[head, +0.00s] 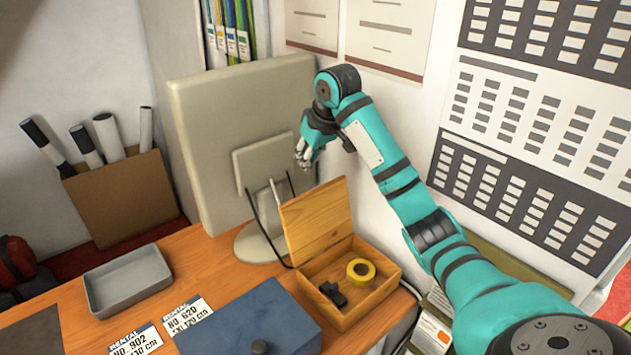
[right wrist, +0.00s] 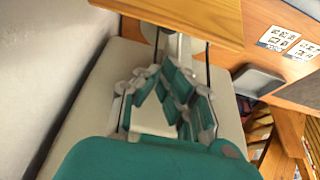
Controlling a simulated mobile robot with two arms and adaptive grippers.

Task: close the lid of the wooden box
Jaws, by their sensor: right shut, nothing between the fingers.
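The wooden box (head: 374,303) stands on the desk in the head view. Its lid (head: 318,217) is raised, standing up from the back edge and leaning back slightly. Inside lie a yellow tape roll (head: 361,270) and a small black object (head: 333,293). My right gripper (head: 304,158) is shut and empty, above and behind the lid's upper edge, beside the monitor. The right wrist view shows its fingers (right wrist: 168,100) with the wooden lid (right wrist: 190,14) beyond them at the top; they look apart from it. My left gripper is in neither view.
The monitor (head: 215,120) stands behind and left of the box, a dark cable beside the lid. A blue box (head: 249,322) is close at the front left. A grey tray (head: 128,281) stands farther left. The wall (head: 424,110) is close behind my right arm.

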